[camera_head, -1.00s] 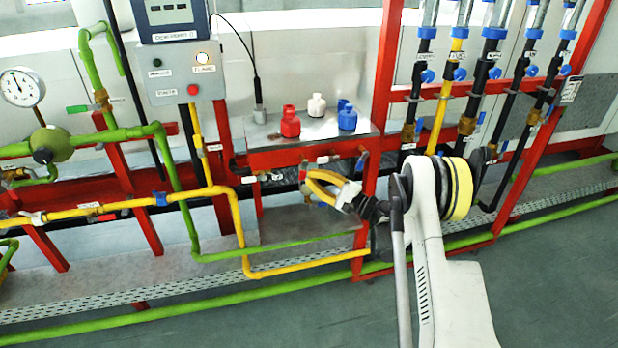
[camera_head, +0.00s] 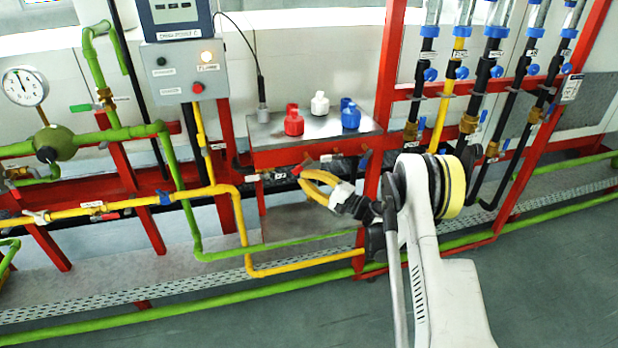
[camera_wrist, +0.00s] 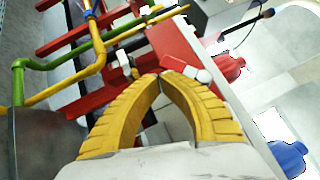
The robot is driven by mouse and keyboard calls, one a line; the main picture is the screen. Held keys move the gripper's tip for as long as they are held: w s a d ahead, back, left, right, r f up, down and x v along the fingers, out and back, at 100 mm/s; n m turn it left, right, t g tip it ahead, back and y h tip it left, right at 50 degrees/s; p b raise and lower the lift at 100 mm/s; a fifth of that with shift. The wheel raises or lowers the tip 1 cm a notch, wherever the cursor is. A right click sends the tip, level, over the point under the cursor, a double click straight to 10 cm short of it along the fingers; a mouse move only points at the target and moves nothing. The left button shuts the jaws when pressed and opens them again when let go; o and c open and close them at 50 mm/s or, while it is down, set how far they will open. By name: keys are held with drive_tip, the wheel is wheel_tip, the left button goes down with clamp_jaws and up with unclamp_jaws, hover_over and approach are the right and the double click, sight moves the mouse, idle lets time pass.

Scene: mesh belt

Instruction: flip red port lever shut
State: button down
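The small red lever (camera_head: 307,163) is under the front of the red-edged shelf (camera_head: 275,157), next to a white label. It is partly hidden by my gripper, and I cannot tell its exact angle. My gripper (camera_head: 299,175) has yellow fingers and reaches in from the right, its tips just below and left of the lever. In the wrist view my gripper (camera_wrist: 159,75) has its fingertips together in an arch in front of the red shelf edge. No held thing shows between them. I cannot tell whether the tips touch the lever.
A blue lever (camera_head: 363,162) is to the right under the shelf. Red (camera_head: 294,122), white (camera_head: 319,103) and blue (camera_head: 350,116) bottles stand on top. A yellow pipe (camera_head: 240,235) runs to the left and below. A red upright (camera_head: 385,85) stands right of the shelf.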

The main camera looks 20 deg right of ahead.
sight(295, 174)
drive_tip(key=shift+a+r, duration=0.35)
drive_tip(key=shift+a, duration=0.3)
drive_tip(key=shift+a+r, duration=0.35)
drive_tip(key=shift+a, duration=0.3)
drive_tip(key=shift+a+r+m+t, duration=0.25)
drive_tip(key=shift+m+t, duration=0.25)
drive_tip(key=shift+m, duration=0.1)
drive_tip(key=shift+r, duration=0.1)
